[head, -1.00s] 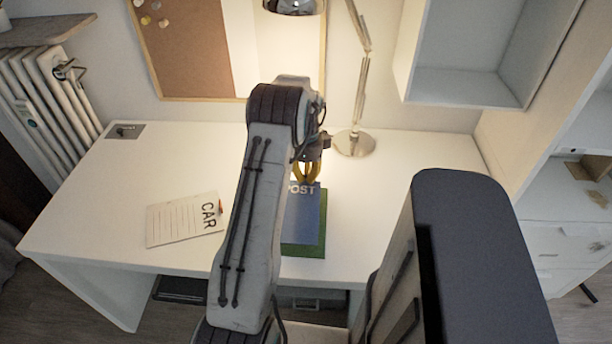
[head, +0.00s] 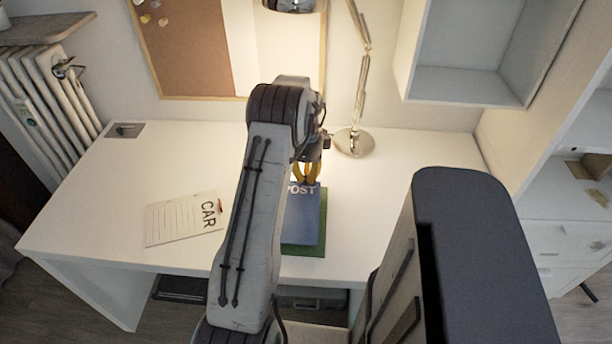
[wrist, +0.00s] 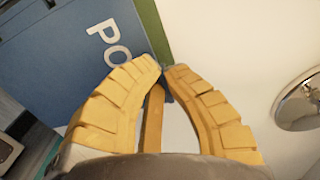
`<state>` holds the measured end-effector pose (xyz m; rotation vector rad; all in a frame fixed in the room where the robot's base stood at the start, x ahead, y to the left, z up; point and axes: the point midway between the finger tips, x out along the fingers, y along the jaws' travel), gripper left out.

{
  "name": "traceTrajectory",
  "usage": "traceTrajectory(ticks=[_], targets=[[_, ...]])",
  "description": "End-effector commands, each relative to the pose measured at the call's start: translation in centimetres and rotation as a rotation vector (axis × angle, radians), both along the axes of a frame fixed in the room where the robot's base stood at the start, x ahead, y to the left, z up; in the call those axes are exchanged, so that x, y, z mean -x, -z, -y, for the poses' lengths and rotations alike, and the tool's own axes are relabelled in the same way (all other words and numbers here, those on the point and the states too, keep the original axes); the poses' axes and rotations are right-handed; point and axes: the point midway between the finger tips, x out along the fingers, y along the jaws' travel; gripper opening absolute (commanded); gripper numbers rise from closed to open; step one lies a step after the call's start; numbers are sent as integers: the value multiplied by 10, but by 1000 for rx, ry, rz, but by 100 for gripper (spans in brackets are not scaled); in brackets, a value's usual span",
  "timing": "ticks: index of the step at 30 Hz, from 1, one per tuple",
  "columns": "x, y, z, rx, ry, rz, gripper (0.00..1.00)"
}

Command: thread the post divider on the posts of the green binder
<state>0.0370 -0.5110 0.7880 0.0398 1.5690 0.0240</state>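The post divider (head: 303,222) is a blue sheet with white POST lettering, over the green binder (head: 305,251), whose green edge shows at the front and right. My gripper (head: 306,181) is at the divider's far edge. In the wrist view, the yellow fingertips (wrist: 163,70) nearly meet, with a small blue tab of the divider (wrist: 72,62) between them. A strip of the green binder (wrist: 154,40) shows beside the blue sheet. The binder's posts cannot be made out, and my arm hides the left part of both.
A white card marked CAR (head: 180,221) lies to the left on the white desk (head: 130,190). A lamp with a round metal base (head: 354,142) stands behind right of the gripper. A white wall shelf (head: 465,88) hangs at the right. The desk's right side is clear.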

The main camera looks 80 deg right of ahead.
Motion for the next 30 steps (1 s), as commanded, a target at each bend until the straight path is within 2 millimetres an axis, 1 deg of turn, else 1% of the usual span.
traceTrajectory(ticks=[30], targets=[[0, 11, 0, 0, 0, 0, 0]])
